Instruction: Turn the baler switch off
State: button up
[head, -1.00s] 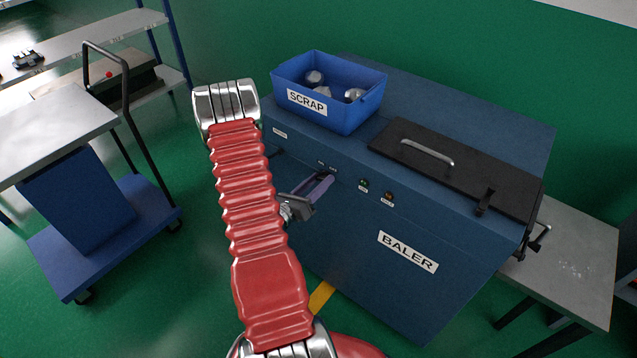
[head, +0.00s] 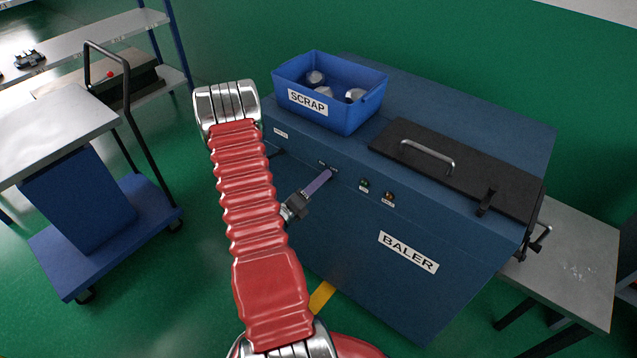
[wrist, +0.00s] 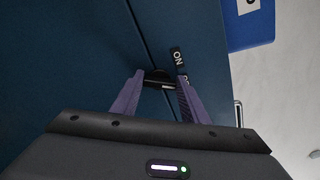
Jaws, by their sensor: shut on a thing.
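The baler (head: 340,225) is a large dark blue cabinet with a white BALER label. Its switch (wrist: 158,76) is a small black knob on the blue front, seen in the wrist view between my purple fingertips.
A green lamp (head: 364,184) and an amber lamp (head: 388,197) sit right of my gripper. A blue SCRAP bin (head: 345,120) and a black hatch (head: 470,177) with a handle are on top. A blue cart (head: 150,215) stands left, a grey table (head: 575,255) right.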

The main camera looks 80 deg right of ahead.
jog(key=shift+w+d, duration=0.1)
jog(key=shift+w, duration=0.1)
jog(key=o, duration=1.1)
jog(key=shift+s, duration=0.1)
jog(key=shift+c, duration=0.2)
jog(key=v, duration=1.4)
jog(key=shift+s+f, duration=0.15)
